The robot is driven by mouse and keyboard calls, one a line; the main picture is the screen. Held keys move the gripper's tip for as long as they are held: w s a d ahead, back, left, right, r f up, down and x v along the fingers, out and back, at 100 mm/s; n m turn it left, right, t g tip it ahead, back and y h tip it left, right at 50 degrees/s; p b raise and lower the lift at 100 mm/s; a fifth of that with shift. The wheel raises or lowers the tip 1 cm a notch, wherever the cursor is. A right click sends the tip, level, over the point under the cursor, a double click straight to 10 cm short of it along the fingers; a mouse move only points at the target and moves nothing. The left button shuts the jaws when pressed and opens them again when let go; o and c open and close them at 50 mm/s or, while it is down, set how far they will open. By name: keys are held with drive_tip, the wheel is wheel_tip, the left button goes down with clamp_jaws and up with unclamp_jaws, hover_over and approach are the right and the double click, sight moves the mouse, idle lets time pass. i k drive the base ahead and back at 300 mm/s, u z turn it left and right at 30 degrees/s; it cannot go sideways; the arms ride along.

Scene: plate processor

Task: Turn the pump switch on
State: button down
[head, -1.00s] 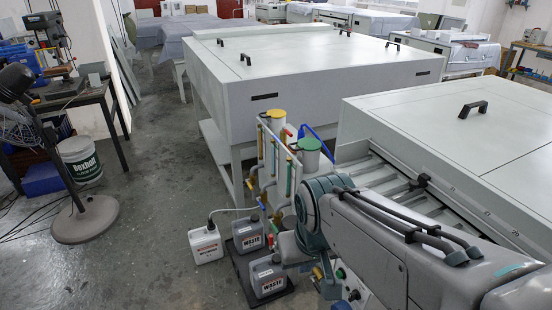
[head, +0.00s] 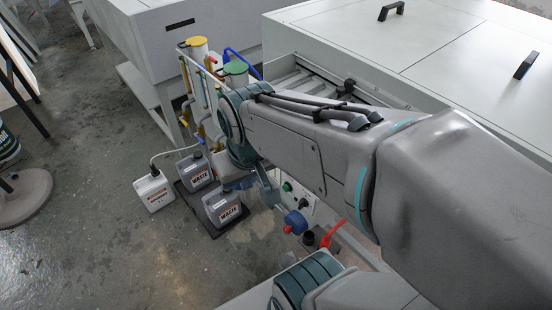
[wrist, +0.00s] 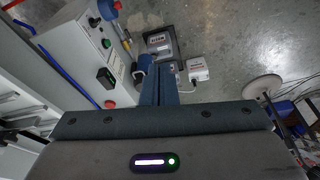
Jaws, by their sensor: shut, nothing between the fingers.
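A white control panel (wrist: 75,60) shows at upper left in the wrist view. Labels are too small to read, so I cannot tell which control is the pump switch. The panel is partly visible in the head view, with a green button (head: 287,186) and a black knob (head: 302,202). My gripper (wrist: 160,75) is shut and empty, to the right of the panel in the wrist view. My arm covers much of the panel in the head view.
Pipes and yellow and green-topped cylinders (head: 236,68) stand behind my arm. A blue-and-red fitting (head: 295,222) sticks out near the panel.

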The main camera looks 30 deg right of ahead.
sight(302, 202)
drive_tip(key=k, duration=1.25)
drive_tip(key=z, duration=0.8)
drive_tip(key=i, duration=1.2)
drive_tip(key=u, duration=0.55)
